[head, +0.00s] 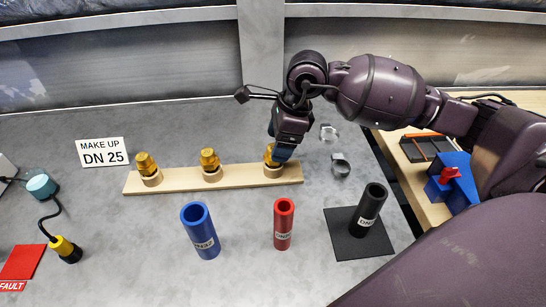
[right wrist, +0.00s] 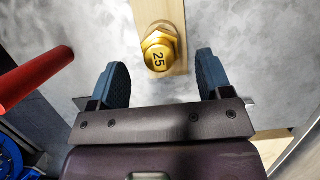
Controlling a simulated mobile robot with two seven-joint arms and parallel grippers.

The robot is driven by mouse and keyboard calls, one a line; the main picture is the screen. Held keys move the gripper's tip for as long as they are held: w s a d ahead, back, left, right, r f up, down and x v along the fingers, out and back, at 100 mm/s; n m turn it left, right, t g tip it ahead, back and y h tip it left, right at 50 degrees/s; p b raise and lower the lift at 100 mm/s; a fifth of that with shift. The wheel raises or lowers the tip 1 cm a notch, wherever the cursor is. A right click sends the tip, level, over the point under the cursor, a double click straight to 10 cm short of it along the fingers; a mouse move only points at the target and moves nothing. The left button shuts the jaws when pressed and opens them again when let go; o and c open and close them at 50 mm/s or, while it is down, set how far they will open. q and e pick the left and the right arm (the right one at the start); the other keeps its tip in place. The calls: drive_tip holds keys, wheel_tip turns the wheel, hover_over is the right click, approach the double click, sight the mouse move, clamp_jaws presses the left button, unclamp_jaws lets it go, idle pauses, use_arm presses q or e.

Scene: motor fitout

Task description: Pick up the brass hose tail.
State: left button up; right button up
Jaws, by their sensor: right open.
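Three brass hose tails stand in a row on a wooden strip (head: 240,175) in the head view: left (head: 146,164), middle (head: 209,160) and right (head: 269,153). My right gripper (head: 281,151) is at the right one and partly hides it. In the right wrist view a brass hose tail marked 25 (right wrist: 159,48) sits on the wooden strip (right wrist: 165,12). My right gripper (right wrist: 162,72) is open there. The hose tail lies between and just beyond its two blue fingertips, with space on both sides. My left gripper is not in view.
A card (head: 102,152) reads MAKE UP DN 25. Blue (head: 200,232), red (head: 284,225) and black (head: 369,208) hoses stand upright in front; the black one is on a dark mat (head: 345,243). Metal clamps (head: 340,165) lie right of the strip. A red FAULT card (head: 22,262) lies far left.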

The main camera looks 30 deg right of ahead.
drive_tip(key=x, duration=0.4)
drive_tip(key=shift+w+a+f, duration=0.1)
drive_tip(key=shift+w+a, duration=0.05)
drive_tip(key=shift+a, duration=0.15)
drive_tip(key=c, duration=1)
drive_tip(key=shift+o, duration=0.2)
